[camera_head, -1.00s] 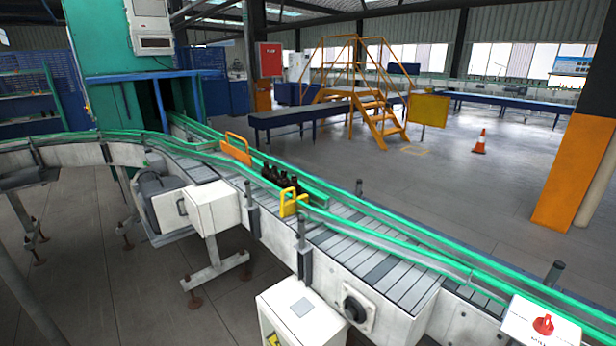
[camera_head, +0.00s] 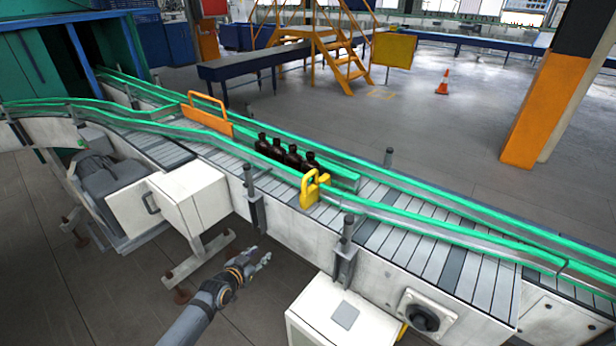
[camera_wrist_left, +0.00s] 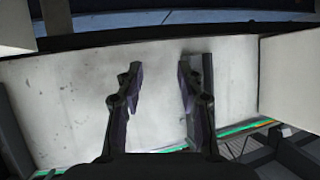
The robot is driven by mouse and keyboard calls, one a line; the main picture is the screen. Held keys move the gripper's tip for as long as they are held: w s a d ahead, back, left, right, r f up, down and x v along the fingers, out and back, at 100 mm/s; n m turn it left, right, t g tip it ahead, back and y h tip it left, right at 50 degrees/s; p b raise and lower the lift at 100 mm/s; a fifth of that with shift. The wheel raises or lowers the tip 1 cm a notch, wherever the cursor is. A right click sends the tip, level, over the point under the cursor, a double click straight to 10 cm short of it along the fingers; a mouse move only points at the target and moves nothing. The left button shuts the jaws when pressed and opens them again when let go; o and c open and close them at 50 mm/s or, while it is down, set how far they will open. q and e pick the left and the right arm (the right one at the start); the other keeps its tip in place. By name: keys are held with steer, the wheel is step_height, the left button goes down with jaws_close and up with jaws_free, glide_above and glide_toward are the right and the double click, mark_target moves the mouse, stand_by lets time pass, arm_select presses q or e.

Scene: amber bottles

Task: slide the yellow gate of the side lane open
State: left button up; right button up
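The yellow gate (camera_head: 312,188) with its looped handle stands across the near side of the conveyor, at the front end of a short side lane. Several dark amber bottles (camera_head: 285,152) stand in a row in that lane, just behind the gate. My left gripper (camera_head: 262,256) is in front of the conveyor, low and to the left of the gate, clear of it. In the left wrist view its two fingers (camera_wrist_left: 159,82) are apart with nothing between them, facing a pale panel. The gate is not recognisable in that view. My right gripper is not in view.
An orange gate (camera_head: 207,116) stands farther up the conveyor. Green rails (camera_head: 440,226) line the belt. A white box (camera_head: 190,195), a post (camera_head: 346,250) and a white cabinet (camera_head: 345,315) stand along the near side. Floor shows between box and cabinet.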

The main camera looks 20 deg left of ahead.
arm_select(q)
steer(key=w+d+r+m+t+h, duration=0.1)
steer(key=w+d+r+t+h, duration=0.15)
steer(key=r, duration=0.65)
steer(key=w+d+r+m+t+h, duration=0.1)
steer(key=d+r, duration=0.2)
steer(key=r, duration=0.6)
steer(key=m+h, duration=0.2)
glide_toward(304, 180)
steer(key=w, duration=0.2)
steer(key=shift+t, duration=0.35)
steer(key=x, duration=1.1)
steer(key=shift+s+d+f, duration=0.15)
steer(key=shift+d+f, duration=0.15)
steer(key=shift+c, duration=0.4)
jaws_close()
